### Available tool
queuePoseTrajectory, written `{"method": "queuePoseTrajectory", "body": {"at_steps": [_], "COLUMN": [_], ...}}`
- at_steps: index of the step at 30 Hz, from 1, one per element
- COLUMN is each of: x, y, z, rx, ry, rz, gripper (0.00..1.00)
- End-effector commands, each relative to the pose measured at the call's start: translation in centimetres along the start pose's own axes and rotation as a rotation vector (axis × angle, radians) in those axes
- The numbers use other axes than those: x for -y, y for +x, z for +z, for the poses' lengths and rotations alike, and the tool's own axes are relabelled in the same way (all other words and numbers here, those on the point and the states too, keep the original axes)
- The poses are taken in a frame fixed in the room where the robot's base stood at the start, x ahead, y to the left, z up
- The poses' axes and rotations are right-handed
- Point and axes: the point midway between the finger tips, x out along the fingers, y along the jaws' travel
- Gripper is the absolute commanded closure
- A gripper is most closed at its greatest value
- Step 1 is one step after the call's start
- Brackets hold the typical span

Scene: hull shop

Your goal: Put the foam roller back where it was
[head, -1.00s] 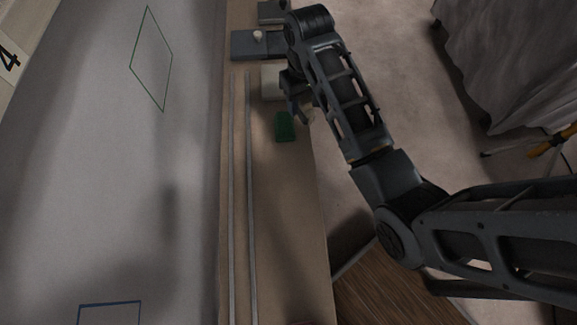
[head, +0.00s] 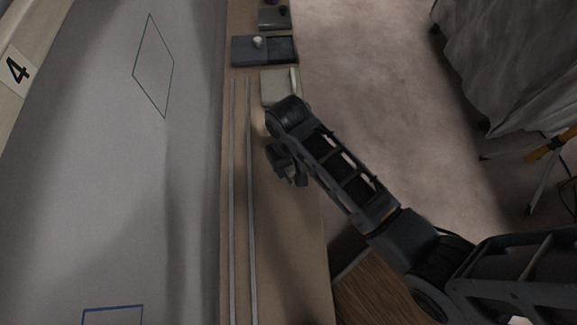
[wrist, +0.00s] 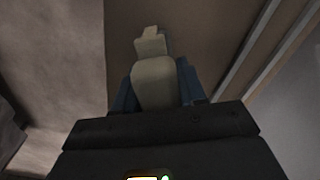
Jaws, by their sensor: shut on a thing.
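My gripper (head: 290,174) is over the long wooden bench in the head view, near its right edge. In the wrist view my gripper (wrist: 155,88) has its two blue-grey fingers shut on a cream-coloured thing with a stepped narrow end, which I take for the foam roller (wrist: 154,72). In the head view the roller is mostly hidden by my gripper. The wrist view shows brown bench surface beyond the roller; I cannot tell whether it touches.
A pale square tray (head: 276,88) lies on the bench (head: 285,270) above my gripper. Beyond it is a dark blue-grey tray (head: 243,52) with a white knob-like item. Two thin rails (head: 250,230) run along the bench. The bench's near part is clear.

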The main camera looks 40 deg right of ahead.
Motion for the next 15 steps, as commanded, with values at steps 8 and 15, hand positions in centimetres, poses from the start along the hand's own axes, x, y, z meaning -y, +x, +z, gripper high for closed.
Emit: {"method": "queuePoseTrajectory", "body": {"at_steps": [8, 15], "x": [0.0, 0.0], "y": [1.8, 1.9], "z": [-0.1, 0.0], "rx": [-0.001, -0.001], "ry": [0.0, 0.0], "rz": [0.0, 0.0], "gripper": [0.86, 0.58]}}
